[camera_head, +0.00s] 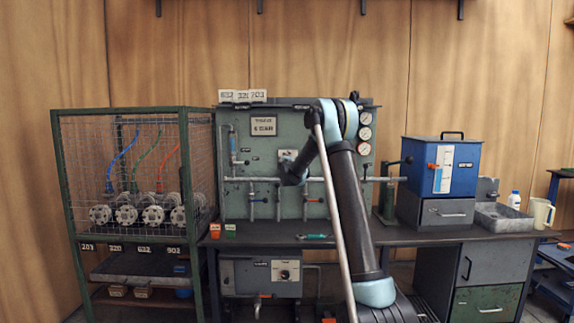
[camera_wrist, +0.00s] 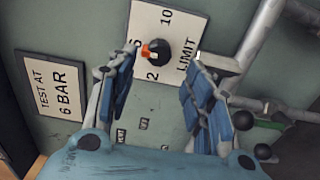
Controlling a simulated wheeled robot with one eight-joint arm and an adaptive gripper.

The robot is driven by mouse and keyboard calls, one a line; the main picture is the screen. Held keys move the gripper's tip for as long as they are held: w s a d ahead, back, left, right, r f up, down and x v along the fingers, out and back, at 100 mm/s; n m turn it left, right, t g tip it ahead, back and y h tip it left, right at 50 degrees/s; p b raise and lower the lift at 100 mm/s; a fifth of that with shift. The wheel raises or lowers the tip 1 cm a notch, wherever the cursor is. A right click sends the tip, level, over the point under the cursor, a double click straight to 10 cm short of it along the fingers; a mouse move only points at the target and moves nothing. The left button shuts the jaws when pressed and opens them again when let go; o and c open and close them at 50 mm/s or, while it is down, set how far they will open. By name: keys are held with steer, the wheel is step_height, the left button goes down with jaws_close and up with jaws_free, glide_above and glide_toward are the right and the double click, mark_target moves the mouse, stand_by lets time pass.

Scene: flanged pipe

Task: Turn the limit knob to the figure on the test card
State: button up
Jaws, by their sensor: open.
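The limit knob (camera_wrist: 158,52) is black with an orange-red pointer. It sits on a white plate (camera_wrist: 186,22) marked LIMIT, 2, 10 and a figure partly hidden by my left finger. The pointer faces left in the wrist view, towards that partly hidden figure. The test card (camera_wrist: 52,88) reads TEST AT 6 BAR; it also shows in the head view (camera_head: 263,126). My gripper (camera_wrist: 163,70) is open, its blue-padded fingers either side of the knob's line and apparently short of it. Contact cannot be told. In the head view my gripper (camera_head: 291,172) is at the panel.
Grey pipes (camera_wrist: 262,35) run close to the right finger. Black ball-ended handles (camera_wrist: 250,155) are at lower right. In the head view, gauges (camera_head: 365,133) stand right of my arm, a mesh cage (camera_head: 150,150) at left and a blue tank (camera_head: 440,168) at right.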

steer(key=s, duration=0.6)
steer(key=shift+s, duration=0.25)
